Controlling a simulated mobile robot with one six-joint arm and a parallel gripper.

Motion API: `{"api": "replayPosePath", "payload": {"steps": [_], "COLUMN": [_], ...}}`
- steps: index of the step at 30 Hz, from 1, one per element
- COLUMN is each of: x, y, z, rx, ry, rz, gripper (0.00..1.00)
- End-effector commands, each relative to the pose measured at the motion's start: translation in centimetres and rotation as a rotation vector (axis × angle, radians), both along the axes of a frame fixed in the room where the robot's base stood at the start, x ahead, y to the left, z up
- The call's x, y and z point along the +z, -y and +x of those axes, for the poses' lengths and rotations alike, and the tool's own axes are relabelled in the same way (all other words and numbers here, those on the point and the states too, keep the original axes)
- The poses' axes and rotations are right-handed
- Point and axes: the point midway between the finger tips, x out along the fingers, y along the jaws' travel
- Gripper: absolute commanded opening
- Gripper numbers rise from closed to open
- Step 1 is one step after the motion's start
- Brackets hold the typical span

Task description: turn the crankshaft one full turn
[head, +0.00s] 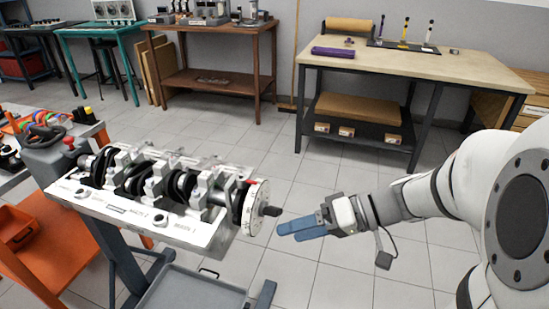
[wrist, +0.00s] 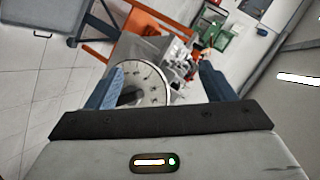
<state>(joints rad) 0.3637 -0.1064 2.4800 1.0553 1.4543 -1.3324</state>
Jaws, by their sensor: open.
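The crankshaft (head: 180,187) lies in a light metal block on a stand at the left of the head view. Its black throws and journals show between several bearing caps. A white round disc (head: 252,208) sits at its right end, with a dark stub (head: 272,211) sticking out of the centre. My gripper (head: 302,228) has blue fingers and is just right of the stub, apart from it, pointing left. In the wrist view my gripper (wrist: 160,88) is open, and the disc (wrist: 142,83) shows between and beyond the fingers. The left finger covers part of the disc.
A grey shelf (head: 195,291) is below the block. An orange cart (head: 40,255) stands at the left. A wooden-topped bench (head: 420,60) stands at the back right, and a brown table (head: 215,78) at the back. The tiled floor between is clear.

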Motion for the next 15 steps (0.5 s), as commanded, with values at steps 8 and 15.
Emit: {"api": "replayPosePath", "payload": {"steps": [8,15], "x": [-5.1,-5.3], "y": [2.7,3.8], "z": [5.0,6.5], "rx": [-0.139,-0.198], "ry": [0.326,0.448], "rz": [0.290,0.350], "gripper": [0.76,0.76]}}
